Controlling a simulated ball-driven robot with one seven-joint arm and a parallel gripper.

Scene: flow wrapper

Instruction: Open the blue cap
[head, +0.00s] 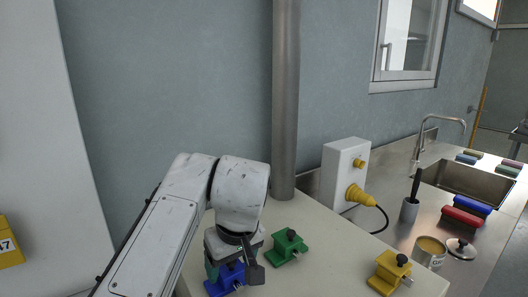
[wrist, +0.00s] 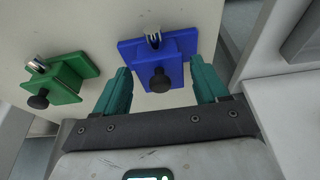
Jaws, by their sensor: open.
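The blue cap (head: 223,284) is a blue block on a flat base plate, on the pale worktop below my arm in the head view. In the wrist view the blue cap (wrist: 178,72) shows a black round knob on its near side and a metal piece on top. My gripper (wrist: 160,66) is open, with one teal finger on either side of the blue block and gaps to both. Nothing is held. In the head view my wrist hides part of the blue cap and most of the fingers.
A green block (head: 287,246) with a black knob sits close beside the blue one; it also shows in the wrist view (wrist: 62,80). A yellow block (head: 388,272) stands farther right. A metal pole (head: 285,100) and a white box (head: 344,170) with yellow plug stand behind.

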